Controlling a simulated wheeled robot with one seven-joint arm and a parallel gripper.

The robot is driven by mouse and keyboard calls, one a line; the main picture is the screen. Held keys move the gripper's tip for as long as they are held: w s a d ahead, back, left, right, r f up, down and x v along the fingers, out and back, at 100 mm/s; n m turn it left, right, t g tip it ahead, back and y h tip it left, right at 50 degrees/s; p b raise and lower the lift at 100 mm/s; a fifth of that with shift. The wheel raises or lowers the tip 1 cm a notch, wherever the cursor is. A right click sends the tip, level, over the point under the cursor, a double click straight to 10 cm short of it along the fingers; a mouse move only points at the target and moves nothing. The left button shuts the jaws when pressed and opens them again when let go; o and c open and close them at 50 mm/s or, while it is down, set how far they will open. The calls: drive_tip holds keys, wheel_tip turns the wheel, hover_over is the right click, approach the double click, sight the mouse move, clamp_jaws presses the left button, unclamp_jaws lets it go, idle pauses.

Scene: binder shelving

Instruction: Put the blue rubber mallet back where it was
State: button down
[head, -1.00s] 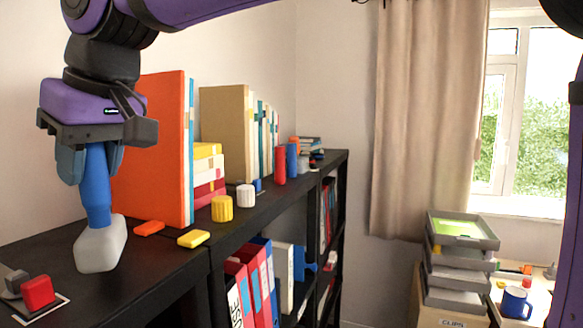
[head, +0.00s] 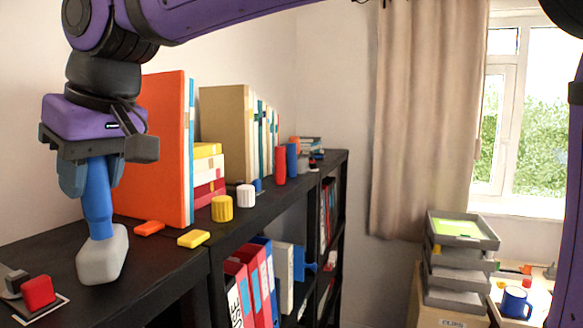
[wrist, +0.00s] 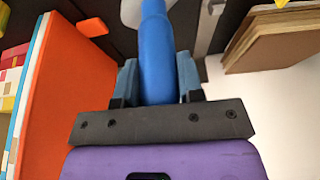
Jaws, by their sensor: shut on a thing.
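The blue rubber mallet (head: 97,196) has a blue handle and a pale grey head. My gripper (head: 86,176) is shut on the upper part of its handle and holds it head down, slightly tilted. The grey head is at the black shelf top (head: 165,262), near its front edge; I cannot tell whether it touches. In the wrist view the blue handle (wrist: 157,60) runs between my two fingers (wrist: 158,82), and the head is partly hidden behind it.
An orange binder (head: 150,150) stands just right of my gripper. An orange block (head: 149,228) and a yellow block (head: 194,239) lie right of the mallet head. A red block (head: 38,292) and a grey part lie on a white-edged mat at front left. Yellow and white cylinders stand further along.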

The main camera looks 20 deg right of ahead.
drive_tip(key=shift+f, duration=0.3)
drive_tip(key=shift+c, duration=0.6)
unclamp_jaws()
drive_tip(key=shift+f, duration=0.1)
drive_tip(key=shift+r, duration=6.9)
drive_tip(key=s+d, duration=1)
drive_tip(key=d, duration=0.2)
drive_tip(key=shift+s, duration=0.2)
drive_tip(key=shift+d+r, duration=0.1)
